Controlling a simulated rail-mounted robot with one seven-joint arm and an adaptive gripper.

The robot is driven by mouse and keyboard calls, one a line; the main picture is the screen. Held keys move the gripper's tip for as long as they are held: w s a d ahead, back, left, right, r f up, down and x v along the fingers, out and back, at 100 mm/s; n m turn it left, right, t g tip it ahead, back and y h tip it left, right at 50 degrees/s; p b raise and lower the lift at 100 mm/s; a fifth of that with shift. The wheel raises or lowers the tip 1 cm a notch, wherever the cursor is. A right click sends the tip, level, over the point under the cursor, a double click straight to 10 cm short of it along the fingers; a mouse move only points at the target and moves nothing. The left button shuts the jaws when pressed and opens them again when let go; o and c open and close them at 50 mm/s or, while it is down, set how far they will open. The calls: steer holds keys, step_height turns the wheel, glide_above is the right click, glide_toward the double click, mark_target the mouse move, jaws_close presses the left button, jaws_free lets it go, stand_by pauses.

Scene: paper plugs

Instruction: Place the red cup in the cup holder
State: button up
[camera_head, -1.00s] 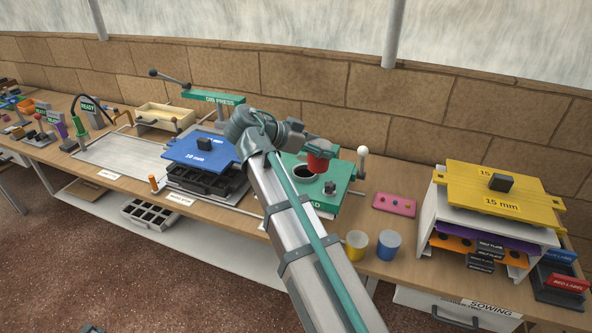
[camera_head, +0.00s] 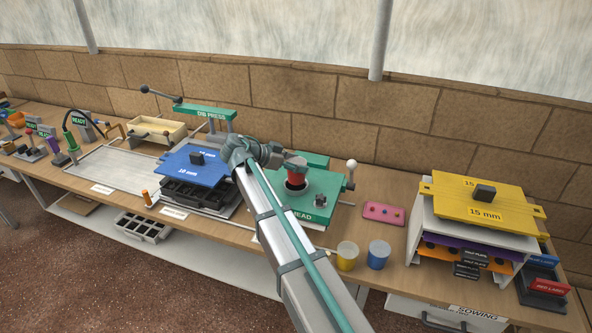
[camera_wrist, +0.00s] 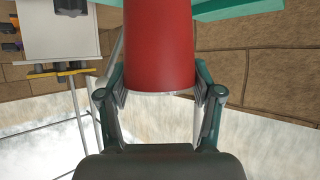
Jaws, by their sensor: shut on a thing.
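My gripper (camera_head: 297,163) is shut on the red cup (camera_head: 295,177), near one end of it. In the wrist view the red cup (camera_wrist: 160,45) fills the space between the two fingers. In the head view the cup is upright at the round dark opening of the green block (camera_head: 322,188), which looks like the cup holder. The cup's lower end meets the opening in the picture. I cannot tell how deep it sits in it.
A yellow cup (camera_head: 347,256) and a blue cup (camera_head: 379,254) stand at the front of the bench. A pink plate (camera_head: 384,213) lies right of the green block. A ball-topped lever (camera_head: 351,167) rises close by. The blue 10 mm plate (camera_head: 197,160) is left.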

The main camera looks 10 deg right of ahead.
steer(key=shift+w+f, duration=0.25)
steer(key=shift+w, duration=0.1)
step_height(320, 180, down, 3)
steer(key=shift+r+p, duration=0.15)
steer(key=shift+p, duration=0.75)
steer(key=shift+f, duration=0.3)
steer(key=shift+f+b, duration=0.25)
steer(key=shift+b, duration=0.05)
steer(key=o, duration=1.1)
steer(key=shift+r, duration=0.1)
steer(key=shift+r, duration=0.1)
steer(key=shift+a+r, duration=0.1)
steer(key=shift+a, duration=0.05)
steer(key=b+v, duration=0.3)
steer(key=v, duration=0.8)
steer(key=shift+s+a+r, duration=0.1)
steer(key=shift+a+r, duration=0.05)
steer(key=shift+a, duration=0.15)
